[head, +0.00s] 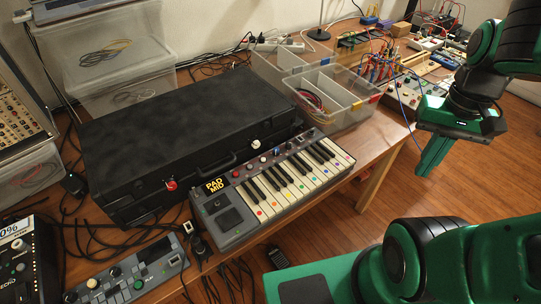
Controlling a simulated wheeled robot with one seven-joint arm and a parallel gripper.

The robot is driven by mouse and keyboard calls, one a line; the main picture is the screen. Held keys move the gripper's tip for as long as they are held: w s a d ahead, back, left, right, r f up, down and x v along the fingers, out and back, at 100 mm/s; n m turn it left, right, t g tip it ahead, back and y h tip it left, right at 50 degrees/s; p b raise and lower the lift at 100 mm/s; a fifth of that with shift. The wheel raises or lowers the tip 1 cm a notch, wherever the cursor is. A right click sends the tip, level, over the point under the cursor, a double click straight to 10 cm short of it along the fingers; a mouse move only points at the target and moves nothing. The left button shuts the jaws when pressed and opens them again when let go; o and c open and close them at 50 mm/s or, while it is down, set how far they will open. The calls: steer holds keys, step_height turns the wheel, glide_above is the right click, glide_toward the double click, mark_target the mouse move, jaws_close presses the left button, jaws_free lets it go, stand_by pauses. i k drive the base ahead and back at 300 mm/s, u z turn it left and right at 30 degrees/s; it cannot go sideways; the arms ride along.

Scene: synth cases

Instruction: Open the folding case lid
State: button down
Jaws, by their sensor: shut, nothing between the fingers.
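A black folding case (185,130) lies flat on the wooden table, its lid down. A handle and two small latch-like knobs, one red (171,185) and one white (255,144), are on its front side. My green gripper (427,172) is at the right, beyond the table's right edge and above the wooden floor, well apart from the case. Its fingers point down and are shut with nothing between them. The far and left sides of the case are hidden.
A small keyboard (275,180) sits right in front of the case. Clear bins (345,110) stand to its right, stacked clear boxes (112,75) behind it. Cables and a grey control box (128,278) lie at the front left. Wired electronics (400,88) fill the back right.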

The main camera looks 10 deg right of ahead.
mark_target(130, 153)
steer(key=z, duration=1.05)
steer(key=k, duration=1.3)
steer(key=u, duration=2.05)
steer(key=i, duration=1)
steer(key=z, duration=0.05)
